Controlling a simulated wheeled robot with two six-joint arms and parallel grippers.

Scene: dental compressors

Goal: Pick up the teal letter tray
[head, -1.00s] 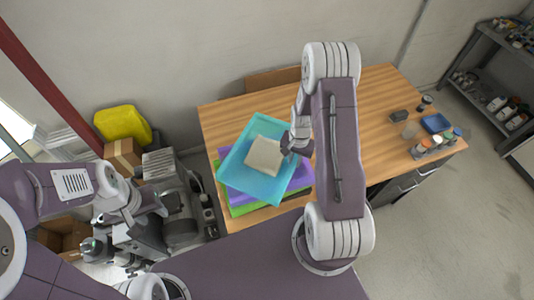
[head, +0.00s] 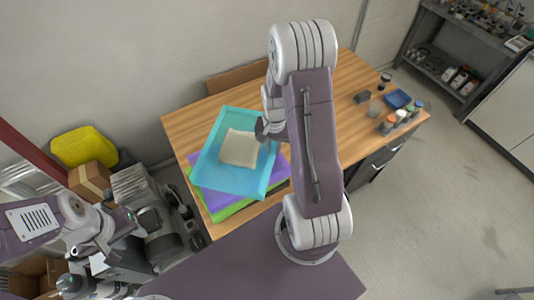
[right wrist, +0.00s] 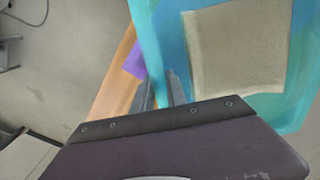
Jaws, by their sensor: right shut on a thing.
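The teal letter tray (head: 212,174) is above the left part of the wooden desk, tilted over a purple tray and a green tray. A beige folded cloth or paper pad (head: 238,148) lies in it. My right gripper (head: 268,128) is shut on the teal tray's right edge. In the right wrist view, the fingers (right wrist: 166,90) pinch the rim of the teal tray (right wrist: 162,30), with the beige pad (right wrist: 235,45) beside them. My left gripper (head: 85,262) is at the lower left, away from the desk; its jaws are too small to tell.
The purple tray (head: 281,168) and green tray (head: 233,208) lie stacked on the desk (head: 190,125). A blue dish (head: 398,98) and several small jars (head: 390,120) stand at the desk's right end. A yellow bag (head: 84,147), cardboard box (head: 90,181) and machinery crowd the floor at left.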

